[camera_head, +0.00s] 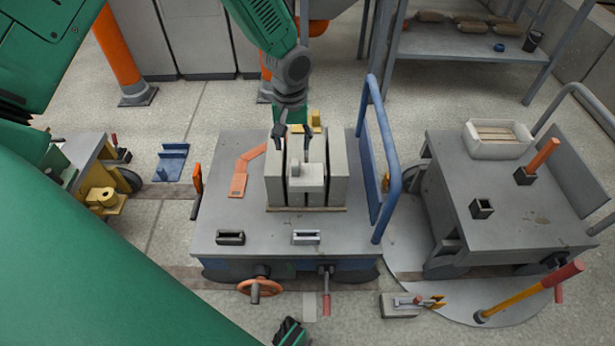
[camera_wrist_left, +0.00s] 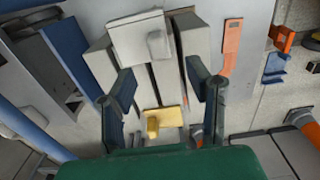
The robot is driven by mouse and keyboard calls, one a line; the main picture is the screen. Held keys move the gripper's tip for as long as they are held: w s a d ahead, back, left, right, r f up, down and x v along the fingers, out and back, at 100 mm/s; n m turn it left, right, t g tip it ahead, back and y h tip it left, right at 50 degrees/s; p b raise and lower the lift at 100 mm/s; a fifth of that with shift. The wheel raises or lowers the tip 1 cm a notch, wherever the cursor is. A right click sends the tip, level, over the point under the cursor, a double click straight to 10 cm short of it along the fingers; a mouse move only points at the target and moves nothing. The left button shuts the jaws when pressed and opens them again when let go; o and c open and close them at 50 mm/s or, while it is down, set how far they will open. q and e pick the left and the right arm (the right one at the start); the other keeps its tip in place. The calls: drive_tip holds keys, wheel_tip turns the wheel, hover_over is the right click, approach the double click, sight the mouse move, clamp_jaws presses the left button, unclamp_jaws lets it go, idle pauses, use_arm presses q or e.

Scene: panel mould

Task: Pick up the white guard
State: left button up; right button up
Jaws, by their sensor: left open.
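The white guard (camera_head: 306,179) is a pale plate with a raised block on it. It sits at the near side of a grey panel mould (camera_head: 337,180) on the middle cart. In the left wrist view the white guard (camera_wrist_left: 128,43) lies at the top, across the upright panels. My left gripper (camera_head: 293,141) is open and empty, pointing down over the far part of the mould. In the left wrist view its fingers (camera_wrist_left: 161,82) are spread apart, between the white guard and a yellow guard (camera_wrist_left: 172,119). The gripper appears apart from the white guard.
An orange bracket (camera_head: 239,184) lies left of the mould. A blue rail (camera_head: 379,150) stands along the cart's right side. Two small holders (camera_head: 306,238) sit at the near edge. A second cart (camera_head: 520,215) stands right.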

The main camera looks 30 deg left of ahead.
sight(296, 162)
use_arm(q)
drive_tip(key=shift+f, duration=0.9)
drive_tip(key=shift+d+f+b, duration=0.4)
drive_tip(key=shift+f+b, duration=0.05)
drive_tip(key=shift+f, duration=0.3)
wheel_tip(296, 162, down, 4)
drive_tip(key=shift+w+a+r+b, duration=0.1)
drive_tip(key=shift+b, duration=0.75)
drive_tip(key=shift+a+f, duration=0.1)
drive_tip(key=shift+f, duration=0.3)
drive_tip(key=shift+a+f, duration=0.1)
drive_tip(key=shift+a, duration=0.05)
drive_tip(key=shift+d, duration=0.25)
clamp_jaws()
